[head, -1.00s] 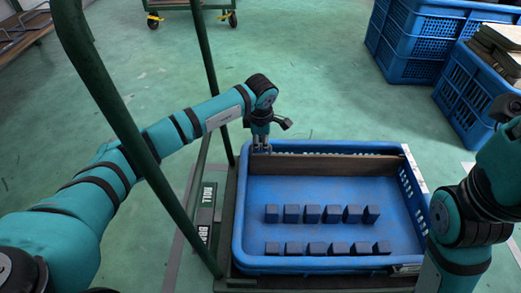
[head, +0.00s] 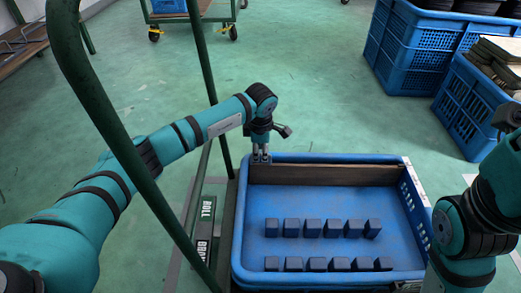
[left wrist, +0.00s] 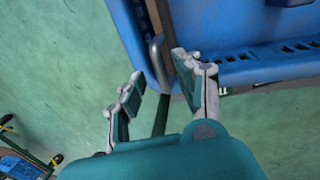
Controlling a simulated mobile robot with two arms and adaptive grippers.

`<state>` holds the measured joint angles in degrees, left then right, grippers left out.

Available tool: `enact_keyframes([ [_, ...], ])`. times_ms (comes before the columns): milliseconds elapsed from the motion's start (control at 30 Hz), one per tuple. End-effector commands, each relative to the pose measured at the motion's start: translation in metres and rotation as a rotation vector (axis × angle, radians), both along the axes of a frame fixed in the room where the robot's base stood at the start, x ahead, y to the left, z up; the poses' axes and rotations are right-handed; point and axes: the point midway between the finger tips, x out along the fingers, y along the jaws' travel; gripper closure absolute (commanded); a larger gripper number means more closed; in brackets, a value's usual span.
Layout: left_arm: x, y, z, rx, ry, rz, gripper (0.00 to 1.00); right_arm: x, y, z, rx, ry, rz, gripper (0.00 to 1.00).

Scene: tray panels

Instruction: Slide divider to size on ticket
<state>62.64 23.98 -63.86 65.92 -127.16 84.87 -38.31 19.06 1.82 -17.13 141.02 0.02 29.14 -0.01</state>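The divider (head: 325,175) is a brown board standing across the far end of the blue tray (head: 240,215), just inside its far wall. My left gripper (head: 261,159) points down at the divider's left end. In the left wrist view its fingers (left wrist: 160,75) are spread, with a grey metal piece (left wrist: 157,55) at the end of the brown board (left wrist: 154,15) between or just beyond them; contact is unclear. A white ticket-like strip (head: 416,184) is on the tray's right wall; I cannot read it. My right arm enters at right; its fingers are not visible.
Two rows of small dark blue blocks (head: 312,228) stand in the tray's near half, with bare floor between them and the divider. A green cart frame (head: 207,75) rises at left. Blue crates (head: 415,55) stand at back right.

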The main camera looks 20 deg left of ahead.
Motion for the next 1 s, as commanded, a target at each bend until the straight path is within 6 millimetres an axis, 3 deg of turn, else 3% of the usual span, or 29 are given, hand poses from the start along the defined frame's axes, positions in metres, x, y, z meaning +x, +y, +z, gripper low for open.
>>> enact_keyframes([
  [533,-0.017,-0.005,0.099,0.0,-0.005,0.0,0.66,-0.002,0.0,0.0,-0.002,-0.005,0.0,0.6],
  [700,-0.021,-0.005,0.112,0.0,-0.002,0.001,0.66,-0.002,0.0,0.0,-0.002,-0.005,0.0,0.6],
  [1000,-0.021,-0.005,0.115,0.0,-0.002,0.002,0.66,-0.002,0.0,0.0,-0.003,-0.005,0.0,0.6],
])
